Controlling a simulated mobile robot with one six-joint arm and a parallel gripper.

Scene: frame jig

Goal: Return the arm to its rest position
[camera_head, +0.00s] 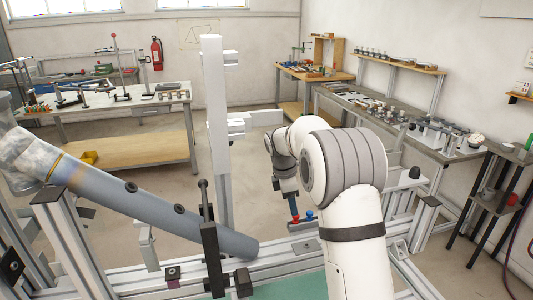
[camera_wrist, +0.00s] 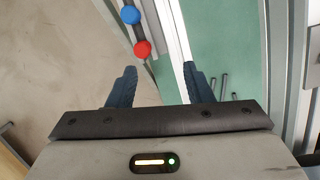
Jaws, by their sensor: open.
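My white arm with grey joint covers reaches forward over the frame jig (camera_head: 330,254) in the head view. My gripper (camera_wrist: 159,67) shows two dark blue fingers set well apart in the wrist view, with nothing held between them. In the head view the gripper end points down over the jig's right part, partly hidden by my arm. A red knob (camera_wrist: 142,49) and a blue knob (camera_wrist: 130,14) lie just beyond the fingertips. They also show below the gripper in the head view; whether the fingers touch anything there cannot be told.
A grey tube (camera_head: 140,203) slants across the jig's left side. A tall white post (camera_head: 216,120) stands behind the jig. Workbenches with tools stand at the back left (camera_head: 130,104) and right (camera_head: 400,122). A dark stand (camera_head: 490,195) is at right. Open floor lies between.

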